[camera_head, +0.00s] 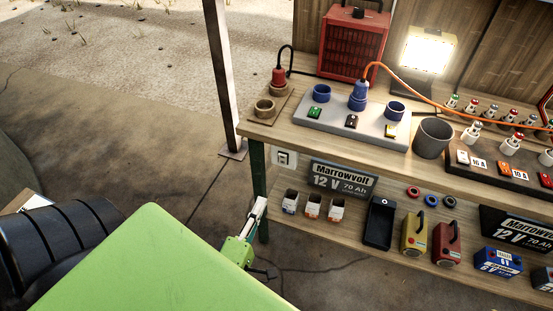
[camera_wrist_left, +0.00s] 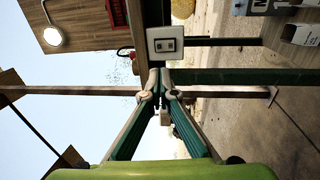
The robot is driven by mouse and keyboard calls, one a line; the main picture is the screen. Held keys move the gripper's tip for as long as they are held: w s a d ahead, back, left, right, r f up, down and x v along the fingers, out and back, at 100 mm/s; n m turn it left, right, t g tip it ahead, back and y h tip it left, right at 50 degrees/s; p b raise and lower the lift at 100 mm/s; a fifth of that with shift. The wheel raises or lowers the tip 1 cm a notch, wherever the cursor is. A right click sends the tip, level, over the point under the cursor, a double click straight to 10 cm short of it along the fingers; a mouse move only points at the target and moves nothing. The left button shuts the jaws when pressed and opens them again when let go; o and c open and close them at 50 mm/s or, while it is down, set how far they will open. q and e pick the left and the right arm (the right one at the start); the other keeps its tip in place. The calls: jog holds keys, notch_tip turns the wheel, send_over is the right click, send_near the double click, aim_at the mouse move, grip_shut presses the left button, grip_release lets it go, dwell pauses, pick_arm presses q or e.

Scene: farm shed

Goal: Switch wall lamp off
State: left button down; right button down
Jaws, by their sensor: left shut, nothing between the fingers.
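A small white wall switch (camera_head: 284,158) with a dark centre is at the left end of the bench, just below the top. It also shows in the left wrist view (camera_wrist_left: 165,43), just beyond my fingertips. A round lit lamp (camera_wrist_left: 53,36) is on the wooden wall in the left wrist view, which is turned sideways. My left gripper (camera_head: 260,204) is by the bench's left leg, below the switch in the picture. In the left wrist view its fingers (camera_wrist_left: 160,76) come together, shut and empty. I cannot tell whether they touch the switch. My right gripper is not in view.
The bench top (camera_head: 295,134) holds a grey socket board (camera_head: 335,122), a lit work light (camera_head: 428,52), a red heater (camera_head: 352,45) and an orange cable. Batteries and small boxes stand on the lower shelf. A post (camera_head: 224,80) stands left of the bench.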

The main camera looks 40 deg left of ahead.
aim_at(282, 157)
pick_arm(q)
jog(key=x, duration=1.3)
jog(key=shift+w+b, duration=0.3)
jog(key=shift+b, duration=0.05)
jog(key=shift+w, duration=0.15)
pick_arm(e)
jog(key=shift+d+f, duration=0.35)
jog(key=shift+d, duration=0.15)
pick_arm(q)
jog(key=shift+w+a+r, duration=0.1)
jog(key=shift+w+r, duration=0.15)
jog(key=shift+w, duration=0.05)
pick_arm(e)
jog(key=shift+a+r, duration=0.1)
pick_arm(q)
jog(key=shift+s, duration=0.1)
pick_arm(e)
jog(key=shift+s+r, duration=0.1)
